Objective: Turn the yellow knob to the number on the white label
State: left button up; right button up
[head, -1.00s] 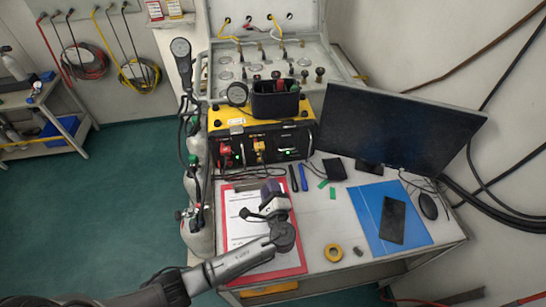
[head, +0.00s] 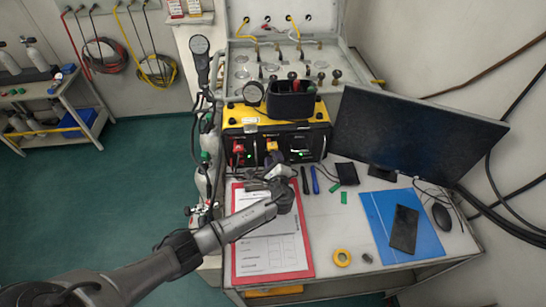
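The yellow knob (head: 271,146) is on the black front of the yellow-topped box (head: 315,112), to the right of a red part (head: 238,149). A small white label (head: 250,121) is on the box's top front edge above it; its print is too small to read. My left gripper (head: 272,173) is just in front of and below the knob, over the top of the red clipboard, pointing at the box. It seems apart from the knob. Its fingers are small and partly hidden by its own wrist, so their opening is unclear. My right gripper is out of view.
A black bin (head: 290,104) and a round gauge (head: 253,93) sit on the box. A monitor (head: 415,130) stands to its right. Pens, a tape roll (head: 341,257) and a blue folder (head: 381,225) lie on the table. Hoses and cylinders line its left side.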

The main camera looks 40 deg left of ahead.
pick_arm(q)
jog(key=shift+w+a, duration=0.4)
jog(key=shift+a, duration=0.05)
jog(key=c, duration=0.6)
jog(key=shift+c, duration=0.2)
